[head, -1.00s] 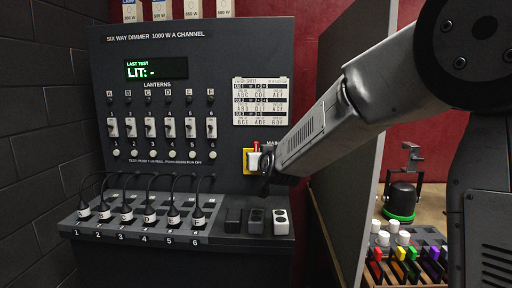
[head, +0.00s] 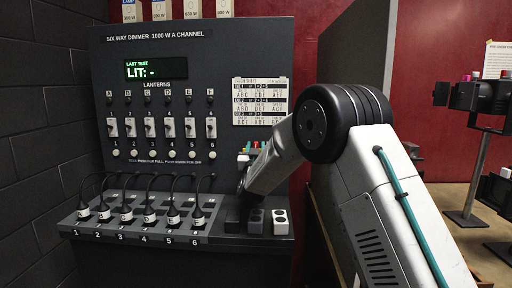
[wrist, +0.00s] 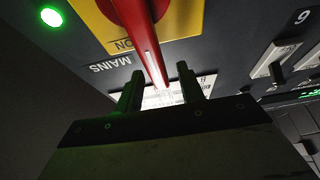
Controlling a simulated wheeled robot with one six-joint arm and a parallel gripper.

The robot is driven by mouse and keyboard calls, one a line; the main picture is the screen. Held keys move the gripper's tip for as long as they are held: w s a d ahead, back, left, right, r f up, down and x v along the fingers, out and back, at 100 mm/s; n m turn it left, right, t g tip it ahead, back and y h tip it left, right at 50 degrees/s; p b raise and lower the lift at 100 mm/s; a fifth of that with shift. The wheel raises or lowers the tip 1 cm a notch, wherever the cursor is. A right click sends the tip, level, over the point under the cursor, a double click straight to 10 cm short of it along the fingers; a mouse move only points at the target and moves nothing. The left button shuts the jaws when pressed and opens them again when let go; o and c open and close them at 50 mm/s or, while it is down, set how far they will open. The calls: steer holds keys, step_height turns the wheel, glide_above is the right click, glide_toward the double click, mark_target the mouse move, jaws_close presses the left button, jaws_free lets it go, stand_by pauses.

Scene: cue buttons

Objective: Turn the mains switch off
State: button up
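The mains switch fills the top of the wrist view, upside down. Its red lever (wrist: 148,42) stands out from a yellow plate (wrist: 192,18) marked ON, with MAINS printed beside it. My gripper (wrist: 158,72) is open, its two dark fingers apart at the lever's end. The lever's end lies between or just in front of the fingers; I cannot tell which. I see no finger pressing on it. In the head view my arm covers most of the switch, and only a little red (head: 256,144) shows above it. My fingers are hidden there.
A green lamp (wrist: 51,17) glows beside the switch. The dimmer panel (head: 225,50) carries a display (head: 155,69) reading LIT: -, a row of channel switches and a paper chart (head: 260,101). Plugs and black cables sit on the ledge below. A grey partition (head: 350,55) stands at right.

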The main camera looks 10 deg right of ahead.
steer(key=shift+w+d+r, duration=0.2)
steer(key=shift+w+r, duration=0.05)
steer(key=shift+w, duration=0.3)
jaws_close()
steer(key=shift+a+n, duration=0.15)
steer(key=shift+n, duration=0.15)
steer(key=shift+w+a+f+n+y, duration=0.2)
steer(key=shift+a+n+y, duration=0.5)
steer(key=shift+n, duration=0.65)
steer(key=shift+w+a+f+n+y, duration=0.2)
steer(key=shift+a+n+y, duration=0.3)
steer(key=shift+n+y, duration=0.65)
steer(key=shift+w+a+f+n+y, duration=0.2)
steer(key=shift+a+n+y, duration=0.4)
steer(key=shift+n, duration=1)
